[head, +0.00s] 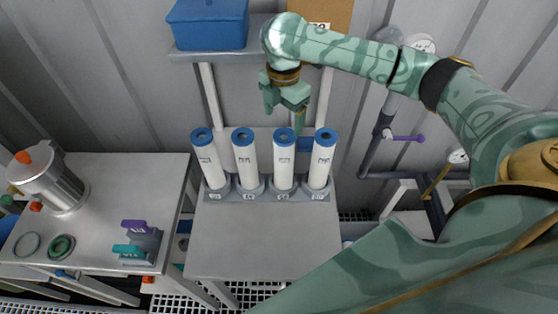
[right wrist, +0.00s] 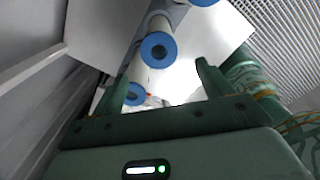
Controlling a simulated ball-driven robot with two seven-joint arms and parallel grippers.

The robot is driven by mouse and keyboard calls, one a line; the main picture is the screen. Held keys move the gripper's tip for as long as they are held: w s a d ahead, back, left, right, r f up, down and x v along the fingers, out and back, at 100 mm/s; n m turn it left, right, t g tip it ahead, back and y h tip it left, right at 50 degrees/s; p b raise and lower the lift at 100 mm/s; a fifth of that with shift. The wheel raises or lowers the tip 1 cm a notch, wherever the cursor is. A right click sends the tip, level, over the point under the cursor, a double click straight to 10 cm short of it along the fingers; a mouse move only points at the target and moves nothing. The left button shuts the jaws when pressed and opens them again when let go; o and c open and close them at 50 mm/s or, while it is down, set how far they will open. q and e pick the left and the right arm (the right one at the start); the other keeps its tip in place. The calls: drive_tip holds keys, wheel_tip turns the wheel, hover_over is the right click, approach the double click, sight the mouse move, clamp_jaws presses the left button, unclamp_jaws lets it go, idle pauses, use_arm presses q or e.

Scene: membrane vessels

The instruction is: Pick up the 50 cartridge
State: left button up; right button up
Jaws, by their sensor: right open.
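Several white cartridges with blue ring caps stand upright in a row in a grey holder (head: 232,193) on a table. They are the far-left one (head: 208,165), the second (head: 245,164), the third (head: 284,164) and the far-right one (head: 321,164). Their labels and the holder's marks are too small to read, so I cannot tell which is the 50 cartridge. My right gripper (head: 284,110) is open and empty, above the third cartridge's cap. In the right wrist view, blue caps (right wrist: 158,50) show beyond the open fingers (right wrist: 163,88). My left gripper is out of view.
A blue bin (head: 208,24) sits on a shelf behind the row. The left table holds a metal vessel (head: 58,186), rings (head: 61,247) and a block with purple and teal handles (head: 140,246). Pipes with a purple valve handle (head: 408,138) stand at right. The table's front (head: 262,240) is clear.

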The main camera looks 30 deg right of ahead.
sight(283, 136)
wheel_tip(283, 136, down, 6)
drive_tip(key=shift+w+f+b, duration=0.1)
drive_tip(key=shift+f+b, duration=0.1)
drive_tip(key=shift+b, duration=0.7)
drive_tip(key=shift+w+f, duration=0.1)
drive_tip(key=shift+f, duration=0.35)
drive_tip(key=shift+d+f+b, duration=0.1)
drive_tip(key=shift+f+b, duration=0.2)
drive_tip(key=f+b, duration=0.1)
drive_tip(key=f, duration=0.1)
drive_tip(key=f+b, duration=0.1)
drive_tip(key=f, duration=0.1)
drive_tip(key=shift+d+f, duration=0.2)
drive_tip(key=shift+f, duration=0.15)
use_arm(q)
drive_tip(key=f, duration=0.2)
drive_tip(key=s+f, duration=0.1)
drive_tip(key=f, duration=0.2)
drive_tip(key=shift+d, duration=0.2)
use_arm(e)
drive_tip(key=shift+r, duration=0.1)
drive_tip(key=c, duration=1.4)
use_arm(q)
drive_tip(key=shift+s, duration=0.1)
use_arm(e)
drive_tip(key=shift+c, duration=0.4)
drive_tip(key=shift+r, duration=0.15)
